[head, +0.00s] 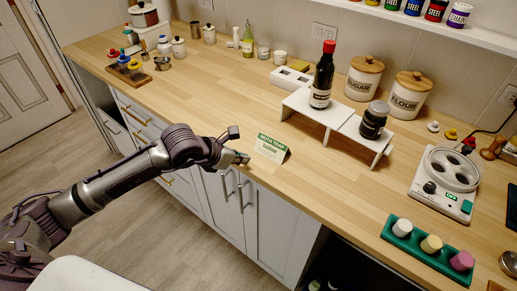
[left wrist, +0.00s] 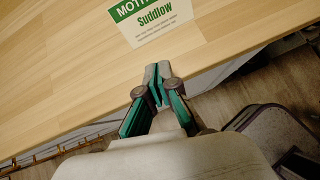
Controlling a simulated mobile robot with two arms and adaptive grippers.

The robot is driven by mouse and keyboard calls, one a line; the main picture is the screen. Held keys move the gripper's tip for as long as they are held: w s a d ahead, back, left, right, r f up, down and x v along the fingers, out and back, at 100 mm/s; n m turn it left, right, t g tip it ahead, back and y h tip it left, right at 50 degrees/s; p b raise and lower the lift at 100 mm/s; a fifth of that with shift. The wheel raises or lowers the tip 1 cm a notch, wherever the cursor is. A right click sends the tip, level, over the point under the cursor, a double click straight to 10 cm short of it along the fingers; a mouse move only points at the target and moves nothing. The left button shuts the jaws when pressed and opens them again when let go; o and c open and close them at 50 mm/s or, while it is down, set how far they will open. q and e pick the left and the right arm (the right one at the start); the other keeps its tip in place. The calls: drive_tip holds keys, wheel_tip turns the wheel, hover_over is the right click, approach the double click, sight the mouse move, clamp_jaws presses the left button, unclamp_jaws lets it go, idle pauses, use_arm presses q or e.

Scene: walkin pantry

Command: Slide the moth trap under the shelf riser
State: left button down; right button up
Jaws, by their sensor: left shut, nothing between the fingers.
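The moth trap (head: 271,148) is a small tent-shaped card with a green band and the word "Suddlow", standing near the counter's front edge. Its printed face also shows at the top of the left wrist view (left wrist: 152,18). The white shelf riser (head: 325,113) stands farther back and to the right, with a dark bottle and a dark jar on top. My left gripper (head: 243,158) is shut and empty at the counter's front edge, just left of the trap and apart from it. Its closed fingertips show in the wrist view (left wrist: 157,72). My right gripper is out of view.
The wooden counter (head: 235,100) is bare between the trap and the riser. Sugar (head: 364,78) and flour (head: 408,94) canisters stand behind the riser. A white appliance (head: 446,183) and a green tray (head: 428,248) with three coloured pieces are to the right.

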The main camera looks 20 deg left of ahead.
sight(265, 154)
use_arm(q)
drive_tip(key=w+d, duration=0.1)
drive_tip(key=w+f+p, duration=0.1)
drive_tip(key=w, duration=0.1)
drive_tip(key=w+d, duration=0.1)
drive_tip(key=shift+w+d+f+p, duration=0.15)
drive_tip(key=shift+d+f+p, duration=0.2)
drive_tip(key=shift+w+d+f, duration=0.15)
drive_tip(key=shift+w+d, duration=0.1)
drive_tip(key=shift+w, duration=0.25)
drive_tip(key=shift+s, duration=0.1)
